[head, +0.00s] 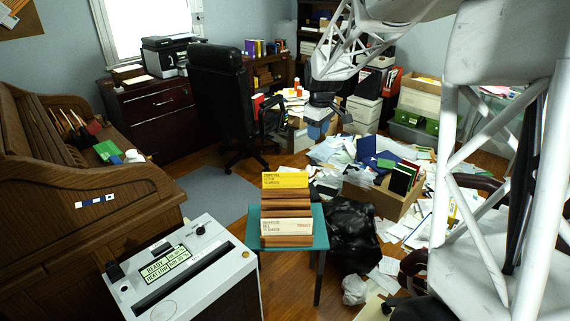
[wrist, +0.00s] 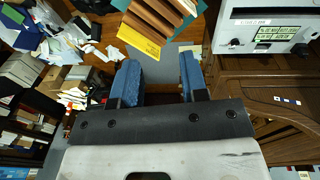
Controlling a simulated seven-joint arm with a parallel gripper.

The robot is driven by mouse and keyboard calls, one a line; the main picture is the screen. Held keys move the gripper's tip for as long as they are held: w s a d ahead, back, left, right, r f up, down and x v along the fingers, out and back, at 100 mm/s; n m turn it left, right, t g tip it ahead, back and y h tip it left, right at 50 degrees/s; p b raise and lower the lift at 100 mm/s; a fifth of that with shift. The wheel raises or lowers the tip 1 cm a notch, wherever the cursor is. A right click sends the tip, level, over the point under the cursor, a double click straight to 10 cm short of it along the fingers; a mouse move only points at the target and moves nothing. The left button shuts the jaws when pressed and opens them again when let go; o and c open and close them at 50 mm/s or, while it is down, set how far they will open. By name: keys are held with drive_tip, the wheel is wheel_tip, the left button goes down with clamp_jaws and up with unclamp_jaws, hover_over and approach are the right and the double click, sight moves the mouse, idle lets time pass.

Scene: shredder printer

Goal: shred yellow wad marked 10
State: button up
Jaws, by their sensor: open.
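The shredder (head: 222,239) stands left of the stool, with a long dark slot and a lit display reading READY. My gripper (head: 318,130) hangs in the air behind and above the stack. Its blue fingers (wrist: 158,78) are apart, with nothing between them.
A black bag (head: 352,232) sits right of the stool. Scattered papers and a carton of books (head: 390,190) lie beyond it. A wooden roll-top desk (head: 85,225) stands left of the shredder. A black office chair (head: 222,95) is behind.

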drive_tip(key=w+a+f+n, duration=0.2)
drive_tip(key=w+a+f, duration=0.1)
drive_tip(key=w+f, duration=0.7)
drive_tip(key=w+a+f+n, duration=0.3)
drive_tip(key=w+f, duration=0.6)
drive_tip(key=f, duration=0.3)
drive_tip(key=w+a+f+n+g, duration=0.1)
drive_tip(key=w+a+f+n, duration=0.2)
drive_tip(key=w+f, duration=0.7)
drive_tip(key=shift+w+a+f, duration=0.15)
drive_tip(key=shift+w+f, duration=0.2)
drive_tip(key=shift+f, duration=0.05)
wheel_tip(320, 180, down, 8)
drive_tip(key=shift+r, duration=0.1)
clamp_jaws()
drive_tip(key=shift+r, duration=0.55)
